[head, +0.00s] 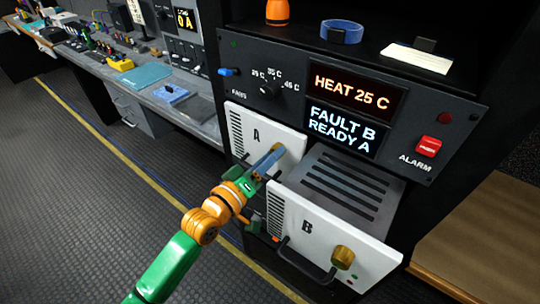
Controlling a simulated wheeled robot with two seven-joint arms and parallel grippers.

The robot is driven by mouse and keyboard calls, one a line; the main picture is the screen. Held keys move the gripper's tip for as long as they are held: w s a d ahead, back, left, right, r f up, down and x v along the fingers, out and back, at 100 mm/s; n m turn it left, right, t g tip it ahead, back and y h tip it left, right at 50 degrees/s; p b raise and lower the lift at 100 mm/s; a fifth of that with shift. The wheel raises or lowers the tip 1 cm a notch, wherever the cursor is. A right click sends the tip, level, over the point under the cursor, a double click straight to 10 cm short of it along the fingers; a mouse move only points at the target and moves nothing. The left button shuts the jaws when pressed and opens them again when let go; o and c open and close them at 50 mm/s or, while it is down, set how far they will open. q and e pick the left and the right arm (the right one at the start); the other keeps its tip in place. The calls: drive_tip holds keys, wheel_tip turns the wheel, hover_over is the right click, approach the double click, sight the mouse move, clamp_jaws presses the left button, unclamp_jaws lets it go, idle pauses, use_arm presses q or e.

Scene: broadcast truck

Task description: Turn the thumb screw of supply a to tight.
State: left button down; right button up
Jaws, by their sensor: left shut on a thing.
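Supply A (256,132) is a white-fronted unit marked A, sitting in the rack with its face near the panel above. My left gripper (272,158) reaches in from below and is shut at the right part of its front, where the thumb screw of supply A is hidden by the fingers. How far the screw is turned cannot be seen. Supply B (313,236) stands pulled out to the right, with a slotted grey top, a dark handle and a brass thumb screw (343,258). My right gripper is not in view.
The panel above has a display (342,130) reading FAULT B, READY A, a heat display (352,91), a rotary knob (268,90) and a red alarm button (428,145). Supply B juts out close beside my left gripper. The floor (90,210) at left is clear.

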use_arm(q)
drive_tip(key=shift+r+m, duration=0.15)
drive_tip(key=shift+m, duration=1.55)
drive_tip(key=c, duration=0.5)
unclamp_jaws()
drive_tip(key=shift+w, duration=0.1)
drive_tip(key=b+v, duration=0.1)
drive_tip(key=v, duration=0.6)
